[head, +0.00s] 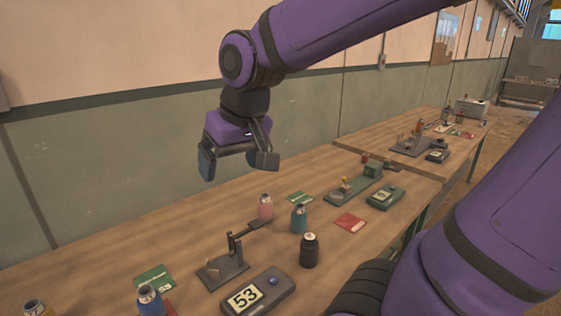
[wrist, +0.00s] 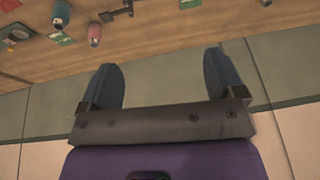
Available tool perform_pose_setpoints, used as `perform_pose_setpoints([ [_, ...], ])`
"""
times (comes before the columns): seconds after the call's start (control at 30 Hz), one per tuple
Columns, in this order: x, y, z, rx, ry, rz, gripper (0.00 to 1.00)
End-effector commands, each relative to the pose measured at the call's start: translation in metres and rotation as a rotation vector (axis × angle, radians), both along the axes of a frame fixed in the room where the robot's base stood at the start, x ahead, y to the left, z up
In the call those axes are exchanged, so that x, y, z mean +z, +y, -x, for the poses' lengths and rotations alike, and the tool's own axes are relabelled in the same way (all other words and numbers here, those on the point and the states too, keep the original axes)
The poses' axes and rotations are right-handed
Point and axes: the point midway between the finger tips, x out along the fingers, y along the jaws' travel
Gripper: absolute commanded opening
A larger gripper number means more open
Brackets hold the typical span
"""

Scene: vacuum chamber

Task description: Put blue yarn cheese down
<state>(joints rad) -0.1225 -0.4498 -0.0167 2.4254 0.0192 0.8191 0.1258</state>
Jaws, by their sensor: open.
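I cannot make out for certain which item is the blue yarn cheese. A teal-blue jar-shaped item (head: 299,219) stands upright on the wooden table (head: 130,235), and a darker blue one (head: 150,300) stands at the near left. In the wrist view a blue item (wrist: 62,12) stands at the top edge. My gripper (head: 238,162) hangs open above the table's wall side, behind these items and clear of them. The wrist view shows its two fingers (wrist: 160,72) spread wide with nothing between them.
A pink jar (head: 265,208) and a black jar (head: 310,250) stand near the teal-blue item. A dark balance-like device (head: 225,270), a box reading 53 (head: 258,294), a green card (head: 153,279) and a red card (head: 350,222) lie around. The table's wall side is clear.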

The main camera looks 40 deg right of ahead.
Motion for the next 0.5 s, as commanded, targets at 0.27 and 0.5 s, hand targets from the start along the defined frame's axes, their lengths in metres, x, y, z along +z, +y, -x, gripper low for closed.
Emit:
perform_pose_setpoints([
  [0.27, 0.018, -0.025, 0.068, 0.009, -0.094, 0.045, 0.88],
  [0.5, 0.019, -0.031, 0.090, 0.013, -0.119, 0.066, 0.88],
])
